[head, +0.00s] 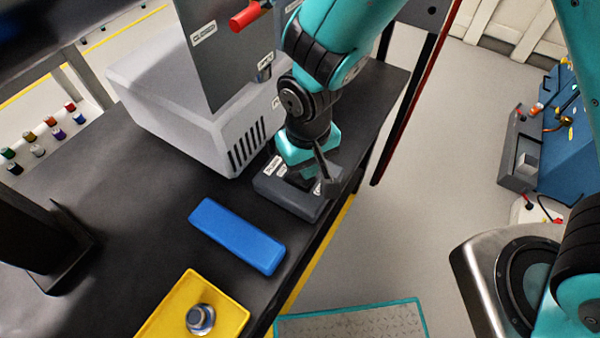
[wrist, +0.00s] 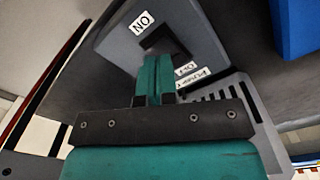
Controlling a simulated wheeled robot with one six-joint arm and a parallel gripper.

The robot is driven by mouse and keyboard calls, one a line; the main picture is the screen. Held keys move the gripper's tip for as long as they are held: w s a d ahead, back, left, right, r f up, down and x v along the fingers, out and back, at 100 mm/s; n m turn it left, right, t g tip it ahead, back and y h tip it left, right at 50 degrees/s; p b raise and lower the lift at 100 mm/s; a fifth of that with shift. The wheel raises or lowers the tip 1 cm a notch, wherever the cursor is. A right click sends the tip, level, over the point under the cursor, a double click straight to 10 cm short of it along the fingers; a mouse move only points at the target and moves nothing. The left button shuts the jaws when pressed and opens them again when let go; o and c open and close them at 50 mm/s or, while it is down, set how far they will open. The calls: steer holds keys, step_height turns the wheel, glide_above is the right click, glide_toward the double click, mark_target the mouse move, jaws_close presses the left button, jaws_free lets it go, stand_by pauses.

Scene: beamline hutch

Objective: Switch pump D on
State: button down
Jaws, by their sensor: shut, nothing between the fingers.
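A dark grey switch box (head: 290,203) sits on the bench near its right edge, in front of the pale grey machine. In the wrist view the switch box (wrist: 205,50) carries a black rocker switch (wrist: 178,43) between a label reading ON and one reading OFF. A further label beside OFF seems to begin with PUMP; its letter is too small to read. My gripper (wrist: 157,60) is shut and empty, its teal fingertips at the rocker, toward the ON side. Whether they touch it I cannot tell. In the head view my gripper (head: 308,176) is over the box and hides the rocker.
The pale grey machine (head: 170,105) with a vented side stands behind the box. A blue block (head: 237,236) and a yellow plate (head: 175,312) with a round metal knob (head: 200,319) lie nearer on the bench. Open floor (head: 420,220) lies to the right.

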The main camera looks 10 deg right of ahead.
steer(key=shift+f+b, duration=0.85)
steer(key=shift+f, duration=0.45)
stand_by(0.4)
steer(key=shift+r, duration=0.1)
step_height(320, 180, up, 7)
steer(key=p, duration=0.6)
stand_by(0.6)
steer(key=shift+d+r, duration=0.1)
steer(key=shift+r, duration=0.15)
steer(key=s+d+r+n+y, duration=0.1)
steer(key=s+d+r, duration=0.2)
steer(key=r, duration=0.4)
steer(key=s+d+r+y, duration=0.1)
steer(key=s+d+r, duration=0.2)
steer(key=r, duration=0.4)
steer(key=s+d+r+n+y, duration=0.1)
steer(key=s+d+r+y, duration=0.1)
steer(key=r, duration=0.6)
steer(key=shift+s+d+n+p, duration=0.35)
steer(key=shift+s+d, duration=0.55)
steer(key=shift+s, duration=0.3)
steer(key=shift+r, duration=0.1)
